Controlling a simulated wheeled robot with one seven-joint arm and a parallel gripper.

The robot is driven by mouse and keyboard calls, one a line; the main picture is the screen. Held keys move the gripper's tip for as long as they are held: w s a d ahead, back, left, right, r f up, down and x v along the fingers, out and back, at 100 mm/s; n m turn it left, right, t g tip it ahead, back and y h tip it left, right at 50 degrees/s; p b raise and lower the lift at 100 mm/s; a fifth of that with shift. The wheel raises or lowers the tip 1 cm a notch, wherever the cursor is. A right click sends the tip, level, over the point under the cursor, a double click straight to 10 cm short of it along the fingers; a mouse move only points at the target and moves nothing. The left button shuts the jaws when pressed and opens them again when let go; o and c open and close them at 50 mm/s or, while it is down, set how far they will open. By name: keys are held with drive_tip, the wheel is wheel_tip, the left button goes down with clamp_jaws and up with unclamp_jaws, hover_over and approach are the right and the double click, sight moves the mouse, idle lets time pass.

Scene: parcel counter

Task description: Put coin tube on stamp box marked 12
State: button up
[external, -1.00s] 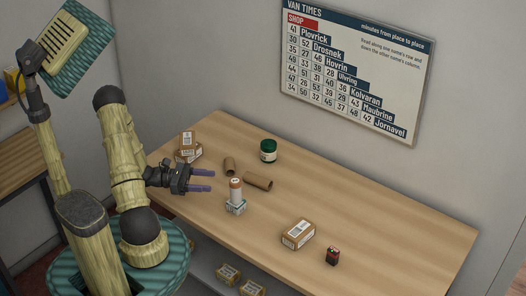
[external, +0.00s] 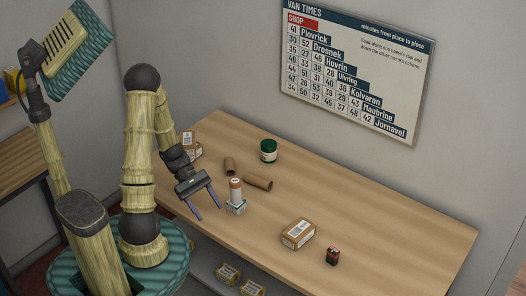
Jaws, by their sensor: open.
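A white cylinder with an orange-brown top, which may be the coin tube (external: 236,190), stands upright on a small pale blue-white box (external: 235,208). This could be a stamp box, but the number 12 is not readable on it. Two brown cardboard tubes lie behind it, a short one (external: 229,166) and a longer one (external: 257,183). My gripper (external: 208,212) is open and empty, its fingers pointing down toward the front edge, just left of the white cylinder and apart from it.
A green jar (external: 268,151) stands at the back. Another labelled box (external: 299,234) and a dark red-topped block (external: 332,256) are at the right. The right counter (external: 400,230) is clear.

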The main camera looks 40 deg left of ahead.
drive_tip(key=w+r+m+t+y, duration=0.3)
drive_tip(key=r+m+y, duration=0.4)
drive_tip(key=m+y, duration=0.3)
drive_tip(key=m+t, duration=0.1)
drive_tip(key=m, duration=0.2)
drive_tip(key=shift+m, duration=0.3)
drive_tip(key=shift+o, duration=0.2)
